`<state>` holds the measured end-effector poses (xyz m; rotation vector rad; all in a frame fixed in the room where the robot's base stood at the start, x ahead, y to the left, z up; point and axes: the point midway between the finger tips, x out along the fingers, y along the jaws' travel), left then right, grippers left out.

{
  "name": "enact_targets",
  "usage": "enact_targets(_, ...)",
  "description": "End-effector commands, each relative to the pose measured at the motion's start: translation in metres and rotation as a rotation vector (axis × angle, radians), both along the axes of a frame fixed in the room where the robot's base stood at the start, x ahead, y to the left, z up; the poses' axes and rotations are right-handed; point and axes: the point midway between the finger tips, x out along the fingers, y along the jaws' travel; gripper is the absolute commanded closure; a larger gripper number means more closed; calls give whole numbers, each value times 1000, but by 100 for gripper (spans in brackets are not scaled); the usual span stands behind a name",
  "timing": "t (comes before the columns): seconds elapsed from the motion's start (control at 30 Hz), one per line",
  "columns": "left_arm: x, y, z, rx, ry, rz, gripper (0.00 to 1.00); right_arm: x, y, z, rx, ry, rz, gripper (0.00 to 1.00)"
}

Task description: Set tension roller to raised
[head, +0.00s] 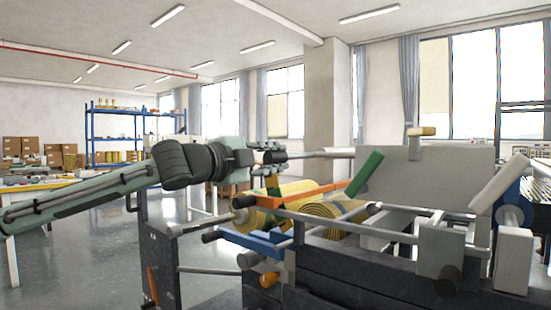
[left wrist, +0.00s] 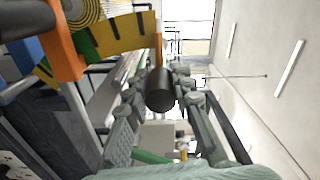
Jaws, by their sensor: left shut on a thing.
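The tension roller (head: 325,153) looks like a grey bar with a black end, running level above the machine at its upper middle. My left gripper (head: 270,151) reaches in from the left and is shut on the bar's black end. In the left wrist view, the fingers of my left gripper (left wrist: 160,92) lie on both sides of the black cylindrical end (left wrist: 160,90). The far end of the bar meets the light grey housing (head: 425,180). My right gripper is not in view.
Yellow mesh rolls (head: 340,215) and an orange bar (head: 315,193) lie just below the bar. A green slanted lever (head: 365,173) stands near its right part. Dark machine frames fill the lower middle. Open floor (head: 90,250) lies at left.

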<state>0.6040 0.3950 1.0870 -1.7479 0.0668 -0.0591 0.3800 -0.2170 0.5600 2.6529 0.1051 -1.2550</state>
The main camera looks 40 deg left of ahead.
Motion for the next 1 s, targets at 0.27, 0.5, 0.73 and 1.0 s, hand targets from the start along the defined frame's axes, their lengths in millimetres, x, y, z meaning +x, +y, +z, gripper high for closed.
enact_targets(0.27,0,1,3,1,-6,3,100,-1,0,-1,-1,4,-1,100)
enact_targets(0.5,0,1,1,0,-2,1,56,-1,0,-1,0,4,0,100)
enact_targets(0.73,0,0,0,0,1,1,56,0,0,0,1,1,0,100)
enact_targets(1.0,-10,1,2,10,-4,5,56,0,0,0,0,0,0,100)
